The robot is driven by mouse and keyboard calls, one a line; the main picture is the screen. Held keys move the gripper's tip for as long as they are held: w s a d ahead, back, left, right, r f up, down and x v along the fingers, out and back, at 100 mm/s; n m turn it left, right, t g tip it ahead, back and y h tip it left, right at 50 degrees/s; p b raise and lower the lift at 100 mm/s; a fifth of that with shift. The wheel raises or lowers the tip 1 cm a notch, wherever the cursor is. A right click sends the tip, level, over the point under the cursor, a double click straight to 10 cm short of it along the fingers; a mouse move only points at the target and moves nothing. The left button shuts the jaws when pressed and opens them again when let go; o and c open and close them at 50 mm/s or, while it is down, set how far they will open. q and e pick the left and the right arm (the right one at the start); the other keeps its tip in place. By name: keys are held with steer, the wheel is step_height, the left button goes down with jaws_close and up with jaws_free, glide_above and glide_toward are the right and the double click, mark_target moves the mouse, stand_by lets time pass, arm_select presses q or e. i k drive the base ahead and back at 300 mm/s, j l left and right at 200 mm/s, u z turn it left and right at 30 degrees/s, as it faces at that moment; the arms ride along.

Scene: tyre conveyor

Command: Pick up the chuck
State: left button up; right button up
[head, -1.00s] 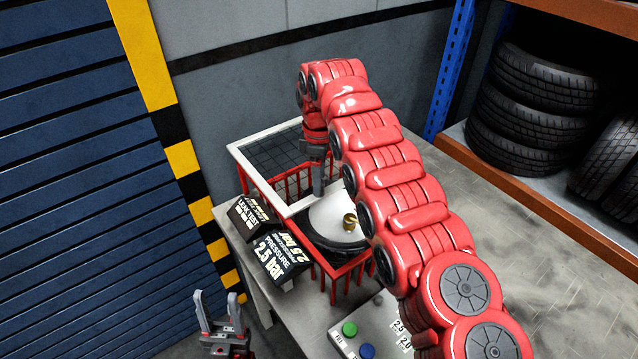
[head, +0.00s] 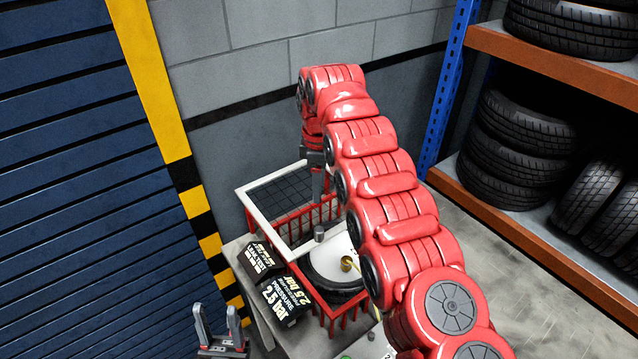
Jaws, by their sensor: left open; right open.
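A small brass-coloured fitting (head: 347,263), which looks like the chuck, sits on the white disc (head: 333,247) of a wheel with a black tyre (head: 328,286). A short grey cylinder (head: 319,233) stands by the white frame edge, and I cannot tell for certain which of the two is the chuck. My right gripper (head: 317,188) points down above the white frame, behind the grey cylinder, and is open and empty; its fingers overlap in this view. My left gripper (head: 222,325) is open and empty at the lower left, pointing up, away from the table.
A red cage with a white rim (head: 253,206) holds the wheel. Black signs reading leak test (head: 263,258) and pressure 2.5 bar (head: 285,298) stand at its left. My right arm hides the cage's right side. A tyre shelf (head: 545,235) stands at the right.

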mark_target(345, 266)
steer(key=k+j, duration=0.15)
steer(key=k, duration=0.35)
steer(key=k+j, duration=0.1)
steer(key=k, duration=0.4)
